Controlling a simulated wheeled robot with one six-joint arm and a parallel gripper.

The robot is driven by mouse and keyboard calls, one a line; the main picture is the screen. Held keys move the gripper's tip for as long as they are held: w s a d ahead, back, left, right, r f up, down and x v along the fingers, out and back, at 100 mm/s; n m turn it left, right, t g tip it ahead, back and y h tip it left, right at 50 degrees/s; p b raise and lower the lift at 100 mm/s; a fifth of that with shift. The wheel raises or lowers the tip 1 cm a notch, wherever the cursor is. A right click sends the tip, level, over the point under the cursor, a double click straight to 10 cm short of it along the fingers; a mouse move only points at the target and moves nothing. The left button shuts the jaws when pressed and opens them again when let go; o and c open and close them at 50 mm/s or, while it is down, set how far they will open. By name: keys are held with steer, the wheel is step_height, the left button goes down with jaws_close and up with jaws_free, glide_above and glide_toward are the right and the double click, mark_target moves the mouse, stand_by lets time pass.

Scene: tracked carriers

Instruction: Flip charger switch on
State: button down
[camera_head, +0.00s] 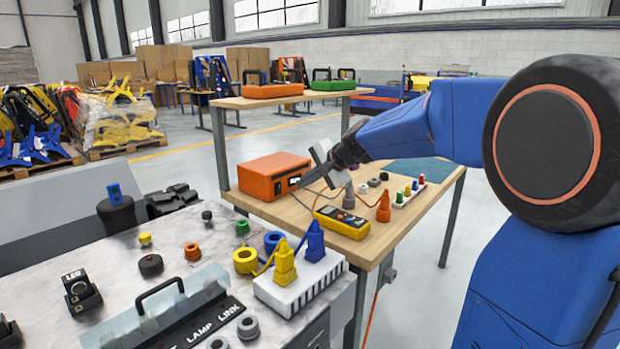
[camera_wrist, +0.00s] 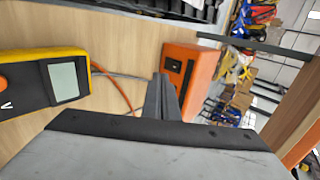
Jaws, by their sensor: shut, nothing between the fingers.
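The orange charger box (camera_head: 274,176) sits on the wooden bench, with a dark front panel that bears a small light-coloured part. In the wrist view the charger (camera_wrist: 201,72) lies just beyond my fingertips, and its dark panel (camera_wrist: 172,66) with a small light mark is partly visible. My gripper (camera_head: 306,182) is shut and empty, its tips close to the charger's front panel. It also shows in the wrist view (camera_wrist: 160,80). I cannot tell whether the tips touch the panel. The switch position is too small to make out.
A yellow multimeter (camera_head: 342,222) lies in front of the charger, with cables running nearby. A white connector block (camera_head: 300,282) stands on the nearer panel. A raised shelf (camera_head: 290,98) is behind.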

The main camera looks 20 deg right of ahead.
mark_target(277, 181)
steer(key=x, duration=0.4)
steer(key=shift+w+a+f, duration=0.15)
steer(key=shift+w+a, duration=0.05)
steer(key=shift+w, duration=0.05)
steer(key=shift+w+a+r, duration=0.1)
steer(key=shift+w+a, duration=0.15)
steer(key=shift+w, duration=0.2)
steer(key=shift+w+a+r, duration=0.1)
steer(key=shift+w+a, duration=0.15)
steer(key=shift+w, duration=0.2)
steer(key=shift+w+a+r, duration=0.1)
steer(key=shift+w+a, duration=0.25)
steer(key=shift+w, duration=0.25)
steer(key=shift+w+a+r, duration=0.2)
steer(key=shift+w+a, duration=0.05)
steer(key=shift+w, duration=0.25)
steer(key=shift+r, duration=0.1)
steer(key=shift+r, duration=0.7)
steer(key=shift+s, duration=0.1)
